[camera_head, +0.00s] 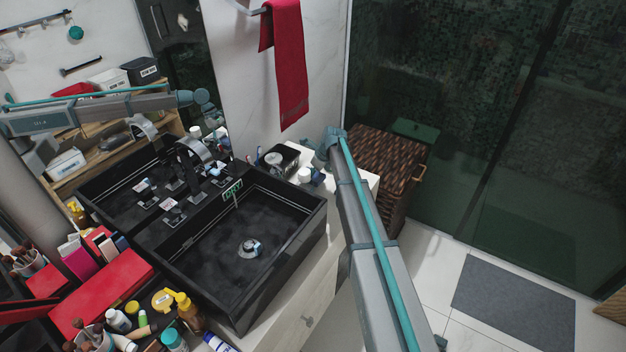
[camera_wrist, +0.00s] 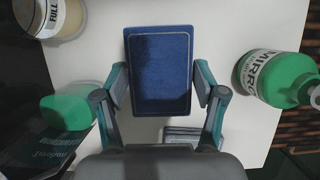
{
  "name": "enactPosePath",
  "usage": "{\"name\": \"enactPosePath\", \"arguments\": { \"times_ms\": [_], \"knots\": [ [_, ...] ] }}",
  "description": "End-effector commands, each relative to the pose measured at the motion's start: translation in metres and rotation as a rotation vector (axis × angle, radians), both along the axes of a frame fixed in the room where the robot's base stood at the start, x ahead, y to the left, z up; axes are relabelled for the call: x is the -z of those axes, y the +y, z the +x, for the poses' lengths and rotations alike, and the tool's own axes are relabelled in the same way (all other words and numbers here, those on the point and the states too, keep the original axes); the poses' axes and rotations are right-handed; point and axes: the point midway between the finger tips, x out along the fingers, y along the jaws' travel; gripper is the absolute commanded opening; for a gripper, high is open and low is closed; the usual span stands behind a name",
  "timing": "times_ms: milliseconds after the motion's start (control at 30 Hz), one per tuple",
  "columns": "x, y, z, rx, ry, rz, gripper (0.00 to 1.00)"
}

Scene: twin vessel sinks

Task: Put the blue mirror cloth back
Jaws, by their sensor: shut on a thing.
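The blue mirror cloth (camera_wrist: 160,75) is a flat, folded blue rectangle in the middle of the wrist view. My gripper (camera_wrist: 161,88) is shut on it, with one finger at each long side. The cloth is over the white counter top (camera_wrist: 215,25); whether it touches the counter I cannot tell. In the head view my arm's end is over the counter's far right end, beside the sink. The fingers are mostly hidden there, and a small blue patch (camera_head: 317,178) below the arm's end may be the cloth.
A jar (camera_wrist: 52,17) and a green object (camera_wrist: 68,112) are on the left. A small striped item (camera_wrist: 193,136) lies just below the cloth. A wicker hamper (camera_head: 390,160) stands beyond the counter's end.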

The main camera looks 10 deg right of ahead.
Motion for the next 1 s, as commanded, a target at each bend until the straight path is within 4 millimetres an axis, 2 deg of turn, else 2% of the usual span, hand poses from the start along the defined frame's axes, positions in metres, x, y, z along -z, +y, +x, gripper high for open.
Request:
{"name": "enactPosePath", "arguments": {
  "times_ms": [300, 667, 700, 800, 833, 1000],
  "knots": [
    [0.033, 0.000, 0.000, 0.000, 0.000, 0.000, 0.42],
    [0.037, 0.000, 0.000, 0.000, 0.000, 0.000, 0.42],
    [0.037, 0.000, 0.000, 0.000, 0.000, 0.000, 0.73],
    [0.037, 0.000, 0.000, 0.000, 0.000, 0.000, 0.90],
    [0.037, 0.000, 0.000, 0.000, 0.000, 0.000, 0.95],
    [0.037, 0.000, 0.000, 0.000, 0.000, 0.000, 0.95]
  ]
}}
